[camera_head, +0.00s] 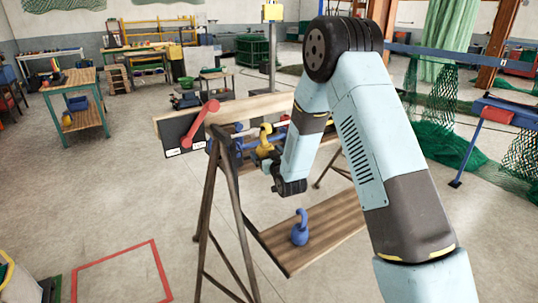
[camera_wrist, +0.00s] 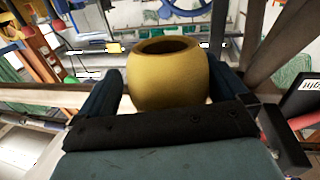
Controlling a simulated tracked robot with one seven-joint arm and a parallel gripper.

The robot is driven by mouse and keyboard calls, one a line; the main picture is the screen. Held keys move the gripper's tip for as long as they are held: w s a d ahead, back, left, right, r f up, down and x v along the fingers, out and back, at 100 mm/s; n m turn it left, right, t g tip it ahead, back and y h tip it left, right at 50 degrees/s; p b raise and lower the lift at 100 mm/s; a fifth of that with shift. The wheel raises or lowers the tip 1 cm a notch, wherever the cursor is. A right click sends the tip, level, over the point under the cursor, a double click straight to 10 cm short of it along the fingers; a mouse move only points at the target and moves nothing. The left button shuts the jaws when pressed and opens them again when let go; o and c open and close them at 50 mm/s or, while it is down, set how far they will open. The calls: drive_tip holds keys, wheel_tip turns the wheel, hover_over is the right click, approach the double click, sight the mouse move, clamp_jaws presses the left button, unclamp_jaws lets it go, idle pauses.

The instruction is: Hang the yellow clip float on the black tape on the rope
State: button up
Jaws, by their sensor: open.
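The yellow clip float (camera_head: 265,139) is at the wooden trestle stand in the head view, near its left end. In the wrist view the yellow float (camera_wrist: 168,80) fills the middle, with a dark round opening on its top. My gripper (camera_wrist: 165,72) has its dark fingers apart, one on each side of the float. A gap shows between the left finger and the float; contact on the right is unclear. In the head view my wrist hides part of this area. The rope and its black tape cannot be clearly made out.
A blue float with a hook (camera_head: 300,230) stands on the stand's lower wooden shelf (camera_head: 325,232). A dark board with a red lever (camera_head: 200,124) is at the stand's left end. A red square (camera_head: 155,255) marks the floor. Open floor lies left of the stand.

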drive_tip(key=shift+s, duration=0.1)
drive_tip(key=v, duration=1.3)
drive_tip(key=s+d+r+m+g+h, duration=0.1)
drive_tip(key=s+d+r+g+h, duration=0.25)
drive_tip(key=d+r, duration=0.35)
drive_tip(key=s+d+r+m+g+h, duration=0.2)
drive_tip(key=s+d+r, duration=0.3)
drive_tip(key=r, duration=0.5)
drive_tip(key=s+d+r+g, duration=0.1)
drive_tip(key=s+d+r, duration=0.1)
drive_tip(key=s, duration=0.6)
drive_tip(key=s+d+r+m+g+h, duration=0.1)
drive_tip(key=s+d+r+g, duration=0.1)
drive_tip(key=s, duration=0.7)
drive_tip(key=s+d+r+m+g, duration=0.1)
drive_tip(key=s+d+r+g, duration=0.1)
drive_tip(key=s, duration=0.6)
drive_tip(key=shift+s+d+r, duration=0.2)
drive_tip(key=shift+d+r, duration=0.25)
drive_tip(key=shift+d, duration=0.65)
